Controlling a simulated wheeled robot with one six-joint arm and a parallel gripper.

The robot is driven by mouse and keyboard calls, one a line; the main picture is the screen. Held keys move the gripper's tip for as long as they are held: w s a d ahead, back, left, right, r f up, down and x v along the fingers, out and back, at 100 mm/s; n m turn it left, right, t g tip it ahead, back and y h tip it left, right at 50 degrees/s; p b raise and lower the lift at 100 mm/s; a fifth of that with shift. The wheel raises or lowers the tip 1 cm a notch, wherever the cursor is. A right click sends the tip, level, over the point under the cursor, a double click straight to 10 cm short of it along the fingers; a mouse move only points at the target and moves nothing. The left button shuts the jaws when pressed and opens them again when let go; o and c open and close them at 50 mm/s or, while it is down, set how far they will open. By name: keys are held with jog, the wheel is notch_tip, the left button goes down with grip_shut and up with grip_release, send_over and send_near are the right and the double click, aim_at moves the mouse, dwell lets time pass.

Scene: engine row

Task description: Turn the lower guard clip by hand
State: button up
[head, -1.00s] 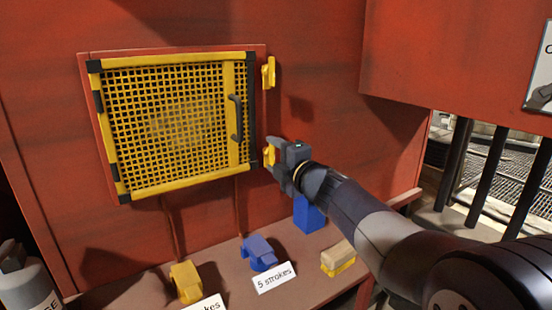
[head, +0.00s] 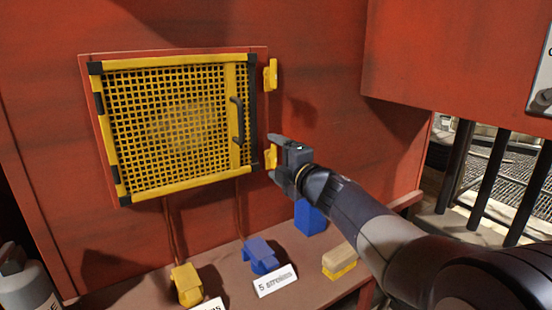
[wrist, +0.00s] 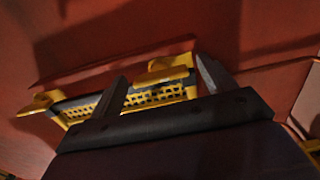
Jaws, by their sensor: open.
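The mesh guard (head: 170,125) has a yellow frame, black corners and a dark handle (head: 237,120), and it lies flat against the red wall. The lower guard clip (head: 271,157) is a small yellow piece beside the guard's right edge, partly hidden by my gripper. The upper clip (head: 271,75) stands upright above it. My gripper (head: 275,158) is open, with one finger above and one below the lower clip. In the wrist view, the lower clip (wrist: 163,71) shows between the two fingers (wrist: 163,84). I cannot tell whether they touch it.
Below the guard, a ledge holds a yellow block (head: 186,285), a blue block (head: 260,255) with a label (head: 275,281), another blue block (head: 309,217) and a tan-and-yellow brush-like block (head: 340,262). Dark railings (head: 487,180) stand at the right.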

jog(key=v, duration=1)
jog(key=shift+p, duration=0.4)
jog(key=shift+s+d, duration=0.1)
jog(key=shift+s, duration=0.05)
jog(key=x, duration=1)
jog(key=shift+w+a+b, duration=0.2)
jog(key=shift+w+b, duration=0.1)
jog(key=shift+b, duration=0.1)
